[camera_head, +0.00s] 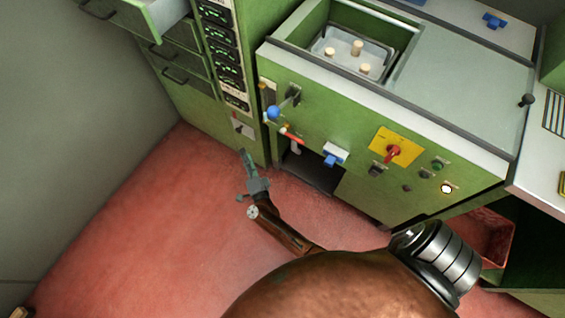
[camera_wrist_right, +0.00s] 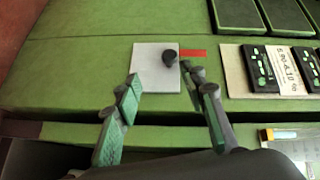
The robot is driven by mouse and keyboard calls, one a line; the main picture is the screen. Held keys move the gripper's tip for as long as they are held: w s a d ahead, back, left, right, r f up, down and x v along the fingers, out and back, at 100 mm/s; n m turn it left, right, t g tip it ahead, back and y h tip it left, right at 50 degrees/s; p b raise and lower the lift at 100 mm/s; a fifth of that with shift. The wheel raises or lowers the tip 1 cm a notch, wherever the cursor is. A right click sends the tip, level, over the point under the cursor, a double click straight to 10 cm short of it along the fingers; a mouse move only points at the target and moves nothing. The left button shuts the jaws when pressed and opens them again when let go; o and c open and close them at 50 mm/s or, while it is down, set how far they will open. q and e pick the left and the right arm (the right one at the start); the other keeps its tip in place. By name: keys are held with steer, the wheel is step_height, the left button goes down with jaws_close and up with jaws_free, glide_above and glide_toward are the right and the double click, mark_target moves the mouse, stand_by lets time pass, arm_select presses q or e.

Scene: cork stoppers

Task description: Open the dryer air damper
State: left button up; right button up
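A small white plate with a dark knob and a red strip, which looks like the damper control (camera_head: 238,127), is low on the green cabinet front. In the right wrist view the dark knob (camera_wrist_right: 170,59) sits on the plate's right side, with the red strip pointing right from it. No label on it can be read. My right gripper (camera_head: 246,160) is just below the plate in the head view. In the right wrist view its fingers (camera_wrist_right: 161,82) are spread and empty, with the knob beyond the tips, nearer the right finger. My left gripper is not in view.
A blue-knobbed lever (camera_head: 273,112), a red-tipped lever (camera_head: 291,133) and a blue handle (camera_head: 335,154) stick out from the machine right of the gripper. Drawers (camera_head: 178,57) are at upper left, one pulled out.

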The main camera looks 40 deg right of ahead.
arm_select(q)
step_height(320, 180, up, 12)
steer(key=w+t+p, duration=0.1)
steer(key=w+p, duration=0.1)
steer(key=p, duration=0.8)
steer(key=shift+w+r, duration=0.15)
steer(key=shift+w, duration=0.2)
arm_select(e)
steer(key=s+f+n+g+y, duration=0.1)
steer(key=s+f+n, duration=0.1)
steer(key=s, duration=0.4)
steer(key=s+d+f+n+g+y, duration=0.1)
steer(key=s+f+n+y, duration=0.1)
steer(key=s, duration=0.4)
steer(key=s+f+n+g+y, duration=0.2)
steer(key=s+f+n, duration=0.2)
steer(key=s+n, duration=0.2)
steer(key=shift+d+f, duration=0.2)
steer(key=shift+f, duration=0.05)
